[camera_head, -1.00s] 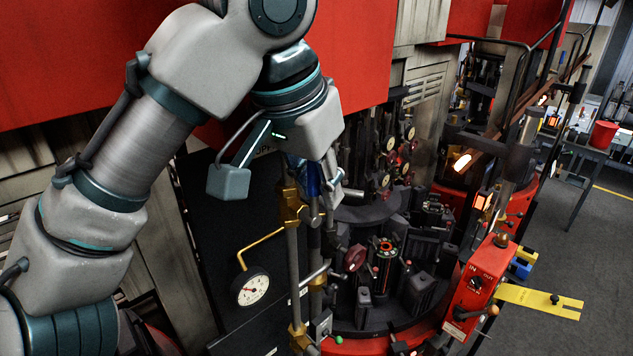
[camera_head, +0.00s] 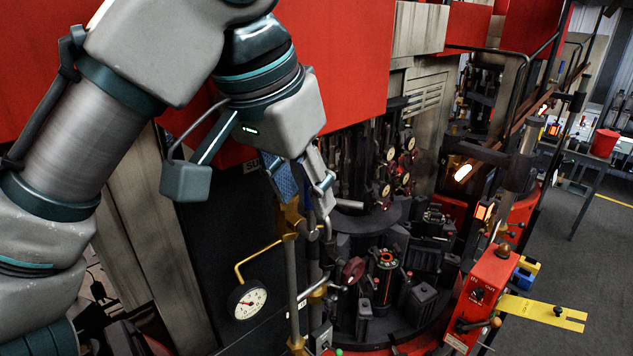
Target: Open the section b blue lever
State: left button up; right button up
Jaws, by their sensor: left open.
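My left gripper (camera_head: 308,202) points down, open, at the top of a brass-fitted vertical pipe (camera_head: 292,270). A blue piece (camera_head: 282,181), which looks like the blue lever, leans beside its grey finger, just above the brass valve fitting (camera_head: 290,221). The gripper body hides its upper end, and I cannot tell whether the finger touches it. No section lettering is readable there. My right gripper is not in view.
A pressure gauge (camera_head: 247,299) hangs on a bent brass tube left of the pipe. Dark moulds stand on the round red-edged machine (camera_head: 386,342) to the right. A red control box (camera_head: 482,295) and yellow plate (camera_head: 541,311) stick out farther right. Grey floor (camera_head: 600,270) is clear.

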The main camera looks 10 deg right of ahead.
pick_arm(q)
jog(key=s+a, duration=0.6)
jog(key=a, duration=0.1)
jog(key=shift+s+a, duration=0.15)
jog(key=shift+s, duration=0.25)
jog(key=shift+w, duration=0.15)
jog(key=shift+d, duration=0.25)
